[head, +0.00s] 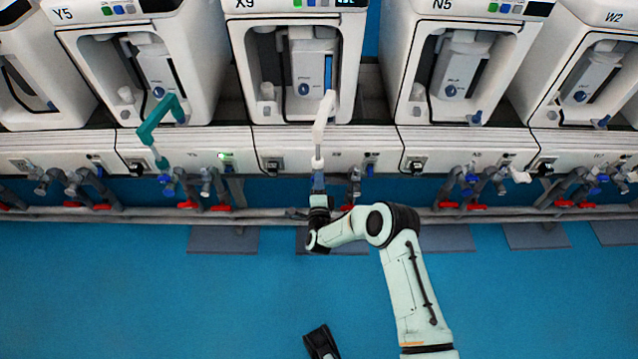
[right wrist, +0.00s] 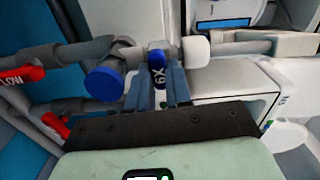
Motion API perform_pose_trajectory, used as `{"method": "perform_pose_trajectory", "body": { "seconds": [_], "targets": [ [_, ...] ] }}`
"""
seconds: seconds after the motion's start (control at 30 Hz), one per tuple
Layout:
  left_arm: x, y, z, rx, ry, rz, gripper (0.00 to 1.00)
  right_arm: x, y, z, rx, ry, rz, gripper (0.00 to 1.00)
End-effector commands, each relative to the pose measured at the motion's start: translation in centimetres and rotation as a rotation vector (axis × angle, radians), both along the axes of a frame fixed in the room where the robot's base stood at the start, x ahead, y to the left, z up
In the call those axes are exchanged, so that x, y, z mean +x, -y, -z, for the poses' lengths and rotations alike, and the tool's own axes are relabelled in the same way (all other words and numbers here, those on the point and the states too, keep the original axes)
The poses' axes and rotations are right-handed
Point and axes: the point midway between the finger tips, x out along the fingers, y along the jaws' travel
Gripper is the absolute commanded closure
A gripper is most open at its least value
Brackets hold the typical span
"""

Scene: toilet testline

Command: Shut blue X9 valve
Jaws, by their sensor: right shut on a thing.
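In the head view my right gripper (head: 319,182) is at the pipes below the X9 machine (head: 296,60). The gripper and fingers partly hide the valve there.
Other blue valves and red handles (head: 448,204) line the grey pipes. A second blue knob (right wrist: 104,84) is close left of my fingers. The blue floor in front is mostly clear.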

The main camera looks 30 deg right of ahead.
Motion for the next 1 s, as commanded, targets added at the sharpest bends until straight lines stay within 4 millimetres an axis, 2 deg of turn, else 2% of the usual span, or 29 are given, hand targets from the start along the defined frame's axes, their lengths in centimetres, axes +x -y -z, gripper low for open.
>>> {"method": "perform_pose_trajectory", "body": {
  "seconds": [0.23,0.73,0.77,0.8,0.83,1.0],
  "targets": [
    [-0.34,-0.07,0.29,0.0,-0.011,-0.001,0.57,-0.03,-0.1,0.15,0.061,0.034,-0.002,1.0],
    [-0.4,-0.08,0.32,0.0,-0.013,-0.002,0.57,-0.02,-0.14,0.14,0.075,0.042,-0.003,1.0],
    [-0.39,-0.07,0.32,0.0,-0.013,-0.002,0.57,-0.02,-0.14,0.14,0.075,0.042,-0.003,0.71],
    [-0.38,-0.08,0.32,0.0,-0.013,-0.001,0.57,-0.02,-0.14,0.13,0.075,0.042,-0.003,0.58],
    [-0.38,-0.08,0.32,0.0,-0.013,-0.001,0.57,-0.02,-0.13,0.13,0.075,0.042,-0.003,0.55],
    [-0.37,-0.07,0.32,-0.001,-0.012,-0.001,0.57,-0.01,-0.08,0.08,0.074,0.043,-0.002,0.55]
  ]
}}
